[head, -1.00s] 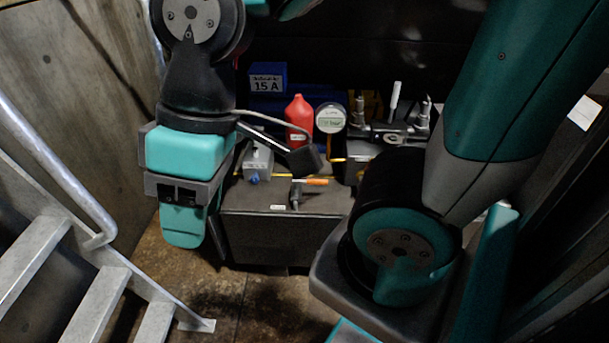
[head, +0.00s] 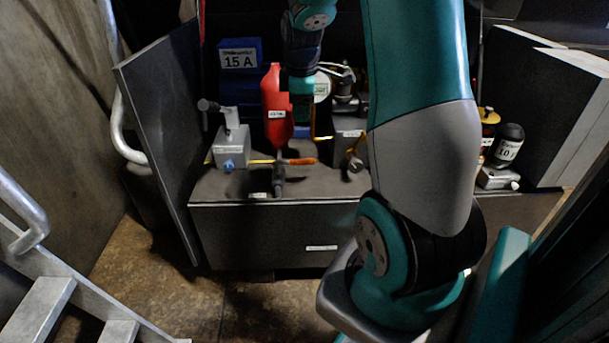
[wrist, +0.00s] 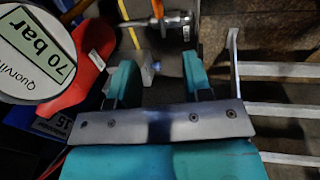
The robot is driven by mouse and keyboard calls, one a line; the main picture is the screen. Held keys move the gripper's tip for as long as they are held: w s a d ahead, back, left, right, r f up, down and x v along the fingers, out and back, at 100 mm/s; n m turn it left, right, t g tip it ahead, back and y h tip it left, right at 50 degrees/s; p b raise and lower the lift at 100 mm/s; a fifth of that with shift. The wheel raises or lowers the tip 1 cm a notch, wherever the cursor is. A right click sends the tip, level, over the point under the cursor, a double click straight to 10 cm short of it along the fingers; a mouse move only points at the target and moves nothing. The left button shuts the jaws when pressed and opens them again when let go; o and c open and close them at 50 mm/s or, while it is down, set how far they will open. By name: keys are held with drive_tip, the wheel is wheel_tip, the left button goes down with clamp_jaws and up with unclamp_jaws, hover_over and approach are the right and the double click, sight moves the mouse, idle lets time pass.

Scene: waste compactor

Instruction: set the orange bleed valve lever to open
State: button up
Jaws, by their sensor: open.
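The bleed valve's orange lever (head: 300,161) sticks out to the right from a dark upright valve stem (head: 278,172) on top of the dark cabinet (head: 250,190). It lies roughly level. In the wrist view the orange lever (wrist: 176,17) shows at the top, beyond the fingertips. My gripper (wrist: 158,75) is open, with its two teal fingers apart and nothing between them. In the head view my gripper (head: 302,105) hangs above and behind the lever, near the red bottle; its fingertips are hard to make out there.
A red bottle (head: 275,108) and a pressure gauge (head: 321,87) stand behind the lever; the wrist view shows the gauge (wrist: 38,50) close by, reading 70 bar. A grey block with a lever (head: 230,147) is left. An open panel (head: 160,130) and stair rails (head: 25,215) stand further left.

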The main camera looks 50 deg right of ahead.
sight(304, 160)
drive_tip(key=d+f+b, duration=0.1)
drive_tip(key=f+b, duration=0.1)
drive_tip(key=f, duration=0.3)
drive_tip(key=w+d+f+b, duration=0.1)
drive_tip(key=f+b, duration=0.1)
drive_tip(key=f, duration=0.4)
drive_tip(key=w+d+f+b, duration=0.1)
drive_tip(key=f+b, duration=0.1)
drive_tip(key=f, duration=0.4)
drive_tip(key=shift+d+f, duration=0.25)
drive_tip(key=shift+d, duration=0.1)
clamp_jaws()
